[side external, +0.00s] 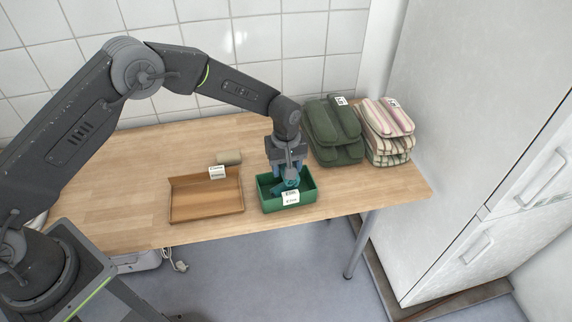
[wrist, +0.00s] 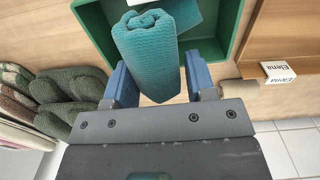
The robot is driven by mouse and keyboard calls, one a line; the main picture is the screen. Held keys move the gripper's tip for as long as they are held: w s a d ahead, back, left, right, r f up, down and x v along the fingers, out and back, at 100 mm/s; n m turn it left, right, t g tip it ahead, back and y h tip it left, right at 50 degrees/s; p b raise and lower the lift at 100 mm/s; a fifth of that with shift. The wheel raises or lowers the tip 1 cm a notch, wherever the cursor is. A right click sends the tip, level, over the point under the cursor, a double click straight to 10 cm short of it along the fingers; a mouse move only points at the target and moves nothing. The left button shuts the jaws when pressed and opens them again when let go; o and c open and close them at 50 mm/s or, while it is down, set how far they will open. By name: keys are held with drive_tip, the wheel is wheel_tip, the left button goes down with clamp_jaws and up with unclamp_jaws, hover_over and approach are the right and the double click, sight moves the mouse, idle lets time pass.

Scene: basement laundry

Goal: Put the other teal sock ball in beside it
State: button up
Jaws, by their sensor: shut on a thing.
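A rolled teal sock ball (wrist: 147,58) is between my gripper's two blue fingers (wrist: 158,78) in the wrist view, and my gripper is shut on it. The green box (wrist: 100,32) lies around and below it. A paler teal piece (wrist: 183,10) shows behind the held ball inside the box; it is partly hidden and I cannot tell what it is. In the side external view my gripper (side external: 287,178) points down into the green box (side external: 311,186), with some teal showing at the fingers. Whether the held ball touches the box floor is hidden.
An open brown tray (side external: 206,196) with a name card stands left of the green box, with a beige roll (side external: 229,157) behind it. Folded green towels (side external: 334,130) and a striped stack (side external: 386,130) stand close at the right. The table's left part is clear.

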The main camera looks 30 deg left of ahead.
drive_tip(key=shift+f, duration=0.5)
drive_tip(key=o, duration=0.9)
wheel_tip(320, 180, up, 12)
drive_tip(key=shift+r, duration=0.1)
drive_tip(key=s+a+r+m+t, duration=0.1)
drive_tip(key=s+a+r+m, duration=0.1)
drive_tip(key=s+a+r, duration=0.5)
drive_tip(key=s+a+r+m+t, duration=0.15)
drive_tip(key=s+r, duration=0.35)
drive_tip(key=r, duration=0.6)
drive_tip(key=s+a+m+t, duration=0.1)
drive_tip(key=s+m, duration=0.1)
drive_tip(key=s, duration=0.4)
drive_tip(key=s+a+m+t, duration=0.1)
drive_tip(key=s+m, duration=0.1)
drive_tip(key=s, duration=0.5)
drive_tip(key=s+a+m+t, duration=0.1)
drive_tip(key=s+a+m, duration=0.1)
drive_tip(key=s, duration=0.4)
drive_tip(key=shift+s, duration=0.4)
